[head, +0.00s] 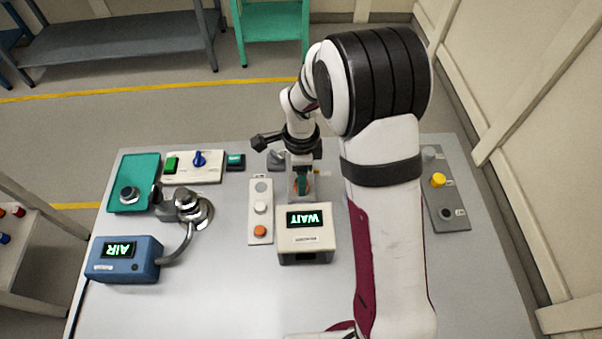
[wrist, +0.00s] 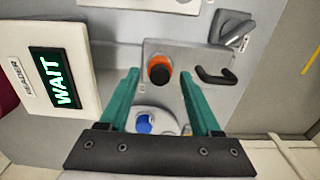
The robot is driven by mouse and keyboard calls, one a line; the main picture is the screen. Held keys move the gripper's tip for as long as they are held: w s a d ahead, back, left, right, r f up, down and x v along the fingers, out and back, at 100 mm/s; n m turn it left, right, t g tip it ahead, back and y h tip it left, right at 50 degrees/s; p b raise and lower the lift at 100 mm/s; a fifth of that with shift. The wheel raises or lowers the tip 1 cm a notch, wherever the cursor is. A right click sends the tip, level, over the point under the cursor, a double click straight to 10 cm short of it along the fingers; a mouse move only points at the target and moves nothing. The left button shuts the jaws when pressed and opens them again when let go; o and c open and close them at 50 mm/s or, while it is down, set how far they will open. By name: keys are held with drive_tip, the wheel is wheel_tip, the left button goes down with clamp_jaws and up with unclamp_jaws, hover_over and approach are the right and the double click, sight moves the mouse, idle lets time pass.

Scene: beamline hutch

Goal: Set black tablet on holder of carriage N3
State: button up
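My gripper (wrist: 160,75) has two teal fingers, apart, in the wrist view. Between their tips is a round orange holder (wrist: 168,66) with a dark, black-looking top (wrist: 159,74), with a gap on each side. I cannot tell whether that top is the black tablet or a hollow. It stands on a grey plate (wrist: 185,52) with a black handle (wrist: 215,75); no N3 label is readable. A black disc (head: 446,213) shows on the grey rack (head: 452,224) at right.
The reader box (head: 305,241) showing WAIT stands close in front of my gripper. A strip (head: 260,219) with grey, white and orange pieces lies left of it. A yellow piece (head: 438,180) is on the right rack. A blue AIR box (head: 126,260) stands at left.

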drive_tip(key=shift+r, duration=0.1)
wheel_tip(320, 180, up, 16)
drive_tip(key=s+d+n+y, duration=0.1)
drive_tip(key=s+d+n, duration=0.3)
drive_tip(key=s+n, duration=0.8)
drive_tip(key=s, duration=1.3)
drive_tip(key=shift+s+f+y, duration=0.25)
drive_tip(key=shift+s+y, duration=0.1)
drive_tip(key=shift+y, duration=0.05)
